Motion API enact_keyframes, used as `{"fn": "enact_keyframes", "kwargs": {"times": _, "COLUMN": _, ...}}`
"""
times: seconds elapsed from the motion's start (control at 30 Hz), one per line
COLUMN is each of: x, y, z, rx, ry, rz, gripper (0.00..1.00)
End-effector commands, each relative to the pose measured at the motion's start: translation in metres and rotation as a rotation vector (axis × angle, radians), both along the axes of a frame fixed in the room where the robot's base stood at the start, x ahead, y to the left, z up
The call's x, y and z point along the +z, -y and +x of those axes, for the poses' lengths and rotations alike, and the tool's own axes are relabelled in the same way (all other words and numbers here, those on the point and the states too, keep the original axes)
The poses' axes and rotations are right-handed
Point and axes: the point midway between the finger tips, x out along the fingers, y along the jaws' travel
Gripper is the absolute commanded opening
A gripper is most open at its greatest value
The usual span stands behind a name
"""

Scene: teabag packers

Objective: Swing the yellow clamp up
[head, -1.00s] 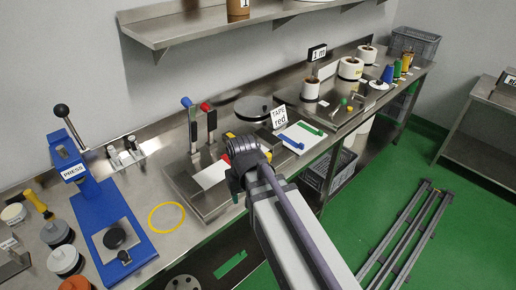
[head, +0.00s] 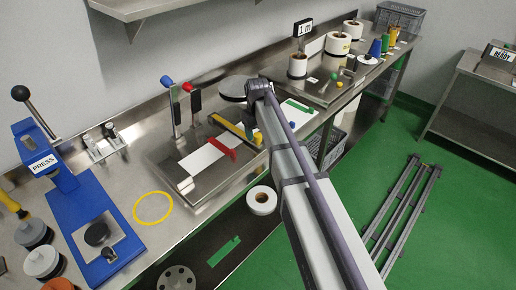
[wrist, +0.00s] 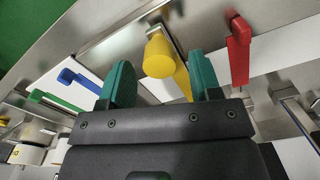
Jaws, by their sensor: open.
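The yellow clamp (head: 230,127) lies low on the steel fixture, beside the white sheet (head: 203,160), in the head view. In the wrist view its rounded yellow handle (wrist: 159,54) shows between and just beyond the two green fingertips. My gripper (wrist: 162,72) is open, with nothing gripped; I cannot tell if either finger touches the handle. The red clamp (head: 222,149) lies lowered across the white sheet, and shows to the right of the fingers in the wrist view (wrist: 239,52). My arm hides most of the gripper in the head view.
Two upright levers, one with a blue knob (head: 166,81) and one with a red knob (head: 187,87), stand behind the sheet. A blue press (head: 75,205) stands at left. In the wrist view, blue (wrist: 79,79) and green (wrist: 60,102) clamps lie left of the fingers.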

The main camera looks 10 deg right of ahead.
Motion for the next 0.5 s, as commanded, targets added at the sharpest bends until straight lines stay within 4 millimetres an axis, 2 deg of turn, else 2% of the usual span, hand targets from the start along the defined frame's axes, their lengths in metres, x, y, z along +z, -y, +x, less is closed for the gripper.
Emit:
{"fn": "enact_keyframes", "kwargs": {"times": 0.03, "x": -0.0211, "y": 0.0, "z": 0.0, "rx": 0.0, "ry": 0.0, "rz": 0.0, "gripper": 0.58}}
{"fn": "enact_keyframes", "kwargs": {"times": 0.1, "x": -0.0285, "y": 0.0, "z": -0.0001, "rx": 0.0, "ry": 0.0, "rz": 0.0, "gripper": 0.58}}
{"fn": "enact_keyframes", "kwargs": {"times": 0.4, "x": -0.0279, "y": 0.0, "z": -0.0001, "rx": 0.0, "ry": 0.0, "rz": 0.0, "gripper": 0.58}}
{"fn": "enact_keyframes", "kwargs": {"times": 0.5, "x": -0.0279, "y": 0.0, "z": -0.0001, "rx": 0.0, "ry": 0.0, "rz": 0.0, "gripper": 0.5}}
